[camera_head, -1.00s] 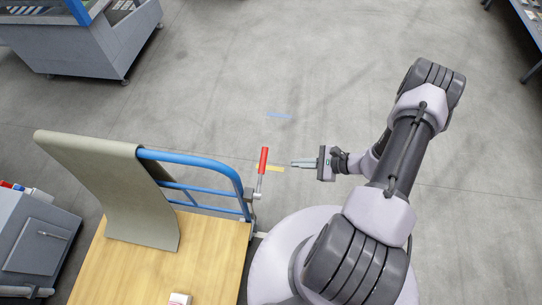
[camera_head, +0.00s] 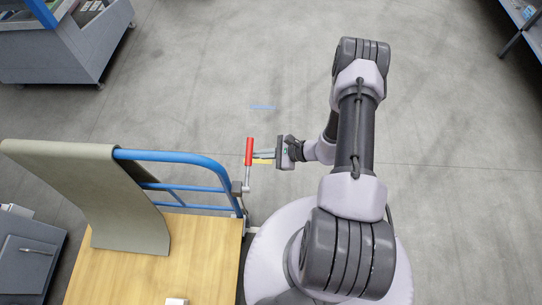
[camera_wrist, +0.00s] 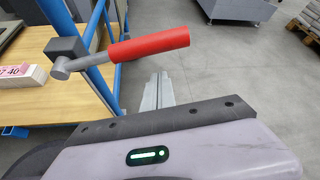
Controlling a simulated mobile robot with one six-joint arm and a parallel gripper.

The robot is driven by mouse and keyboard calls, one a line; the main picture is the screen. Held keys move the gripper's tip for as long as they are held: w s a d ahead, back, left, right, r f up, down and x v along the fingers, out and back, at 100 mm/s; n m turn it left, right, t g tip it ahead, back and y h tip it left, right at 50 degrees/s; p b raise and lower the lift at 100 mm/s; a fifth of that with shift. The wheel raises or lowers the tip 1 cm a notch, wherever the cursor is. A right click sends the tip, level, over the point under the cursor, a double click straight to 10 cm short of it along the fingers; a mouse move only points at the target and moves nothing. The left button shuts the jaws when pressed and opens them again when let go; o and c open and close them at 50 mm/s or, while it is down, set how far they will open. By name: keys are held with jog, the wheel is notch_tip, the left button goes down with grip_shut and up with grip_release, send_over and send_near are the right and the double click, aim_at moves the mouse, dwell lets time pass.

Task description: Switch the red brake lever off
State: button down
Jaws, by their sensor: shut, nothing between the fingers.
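The brake lever has a red handle (camera_head: 249,151) on a grey metal arm and stands upright in the head view, at the right side of the cart's blue frame. In the wrist view the red handle (camera_wrist: 149,44) slants up to the right from a grey pivot block on the blue frame. My gripper (camera_head: 255,155) is shut and empty, its fingertips close to the handle's right side. In the wrist view the shut fingers (camera_wrist: 157,92) show just below the handle. I cannot tell whether they touch it.
The cart has a wooden deck (camera_head: 150,275), a blue tube frame (camera_head: 190,158) and a grey-green sheet (camera_head: 75,175) draped over it. A small white box (camera_head: 176,301) lies on the deck. A grey cabinet (camera_head: 65,50) stands back left.

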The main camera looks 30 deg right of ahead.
jog(key=r, duration=0.2)
jog(key=shift+s+a+r, duration=0.25)
jog(key=shift+a+r, duration=0.15)
